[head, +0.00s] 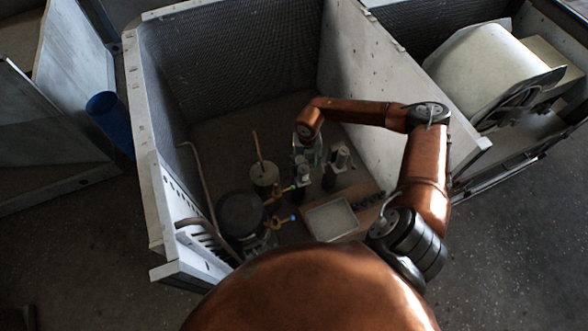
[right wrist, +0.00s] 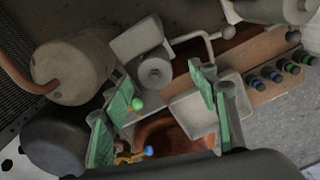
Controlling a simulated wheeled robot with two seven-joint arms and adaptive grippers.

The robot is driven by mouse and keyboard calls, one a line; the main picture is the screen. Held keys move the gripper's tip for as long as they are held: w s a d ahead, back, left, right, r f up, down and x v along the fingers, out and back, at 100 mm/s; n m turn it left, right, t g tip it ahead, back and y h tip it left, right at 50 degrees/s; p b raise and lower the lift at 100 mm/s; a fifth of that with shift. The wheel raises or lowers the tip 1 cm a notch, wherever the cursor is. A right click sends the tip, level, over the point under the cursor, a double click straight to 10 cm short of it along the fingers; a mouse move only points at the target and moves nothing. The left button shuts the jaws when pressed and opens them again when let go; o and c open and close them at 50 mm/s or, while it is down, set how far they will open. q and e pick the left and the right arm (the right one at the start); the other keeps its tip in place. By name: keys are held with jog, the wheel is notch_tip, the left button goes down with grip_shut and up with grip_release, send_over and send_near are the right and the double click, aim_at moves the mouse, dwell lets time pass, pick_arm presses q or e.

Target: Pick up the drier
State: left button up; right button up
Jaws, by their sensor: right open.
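No part is clearly marked as the drier. A pale round canister (head: 264,176) with a copper pipe stands in the housing; a large grey cylinder (right wrist: 75,68) with a copper pipe is at left in the right wrist view. A smaller grey round-topped part (right wrist: 155,73) shows beyond my fingertips, between them. My right gripper (head: 311,152) reaches down into the housing, right of the pale canister, beside upright grey-topped parts (head: 340,158). Its green-padded fingers (right wrist: 165,82) are open with nothing visibly held. My left gripper is out of view.
A black compressor (head: 240,213) and brass valves with coloured knobs (head: 285,219) are close by. A white tray (head: 331,219) lies on a wooden board (head: 367,190). The housing's pale wall (head: 385,90) rises at right; bare housing floor lies behind the parts.

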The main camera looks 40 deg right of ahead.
aim_at(303, 166)
jog(key=shift+d+f, duration=0.1)
jog(key=shift+f, duration=0.45)
jog(key=f, duration=0.2)
jog(key=f+b, duration=0.1)
jog(key=shift+w+a, duration=0.3)
jog(key=shift+a, duration=0.1)
notch_tip(303, 166, down, 3)
jog(key=shift+r+b, duration=0.15)
jog(key=shift+b, duration=0.15)
jog(key=shift+f, duration=0.35)
jog(key=shift+c, duration=0.2)
jog(key=c, duration=1)
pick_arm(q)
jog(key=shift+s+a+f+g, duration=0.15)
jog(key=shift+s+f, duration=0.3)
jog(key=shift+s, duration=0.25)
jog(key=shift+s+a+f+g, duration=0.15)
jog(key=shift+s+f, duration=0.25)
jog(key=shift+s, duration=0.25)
pick_arm(e)
grip_shut()
